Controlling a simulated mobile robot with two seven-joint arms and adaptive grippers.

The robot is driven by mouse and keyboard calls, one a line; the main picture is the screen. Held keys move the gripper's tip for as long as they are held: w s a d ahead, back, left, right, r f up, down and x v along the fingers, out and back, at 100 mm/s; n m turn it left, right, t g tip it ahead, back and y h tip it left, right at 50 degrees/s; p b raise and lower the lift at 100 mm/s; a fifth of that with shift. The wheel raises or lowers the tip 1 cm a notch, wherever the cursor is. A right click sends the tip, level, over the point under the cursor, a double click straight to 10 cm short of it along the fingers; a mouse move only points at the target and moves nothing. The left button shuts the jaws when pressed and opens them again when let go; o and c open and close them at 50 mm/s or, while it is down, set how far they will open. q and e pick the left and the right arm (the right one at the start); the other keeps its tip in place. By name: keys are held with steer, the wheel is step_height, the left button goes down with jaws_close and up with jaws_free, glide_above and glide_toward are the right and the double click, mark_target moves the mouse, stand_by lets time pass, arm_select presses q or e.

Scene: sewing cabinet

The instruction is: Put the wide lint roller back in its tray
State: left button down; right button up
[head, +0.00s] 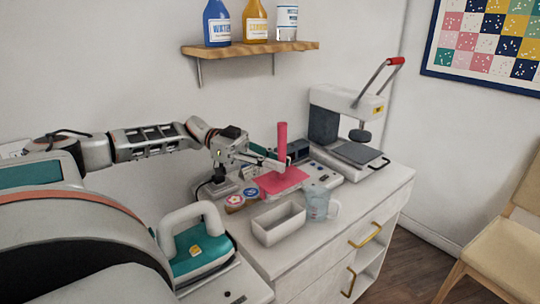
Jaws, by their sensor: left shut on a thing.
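An upright pink-red handle (282,140), which I take to be the wide lint roller's, stands over a flat pink piece (283,181) on the cabinet top. I cannot tell whether the two are joined. My left gripper (277,163) reaches in from the left and is shut on the handle's lower part. A white open tray (279,234) stands in front, nearer the camera, and looks empty. It is apart from the handle. My right gripper is not in view.
A clear jug (316,202) stands just right of the tray. Two small round tins (243,198) are to its left, with a teal and white iron-like press (194,247) nearer. A heat press (345,125) with a red-tipped lever is behind right. A bottle shelf (250,48) hangs above.

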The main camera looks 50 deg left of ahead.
arm_select(q)
steer(key=shift+s+a+f, duration=0.1)
steer(key=shift+a+f, duration=0.1)
steer(key=shift+f, duration=0.5)
step_height(320, 180, down, 7)
steer(key=shift+f+b, duration=0.1)
steer(key=shift+b, duration=1.1)
steer(key=shift+f+b, duration=0.35)
steer(key=shift+f, duration=0.7)
steer(key=shift+f, duration=0.5)
steer(key=c, duration=1.9)
jaws_free()
steer(key=v, duration=0.7)
steer(key=shift+s+a, duration=0.1)
steer(key=shift+a, duration=0.1)
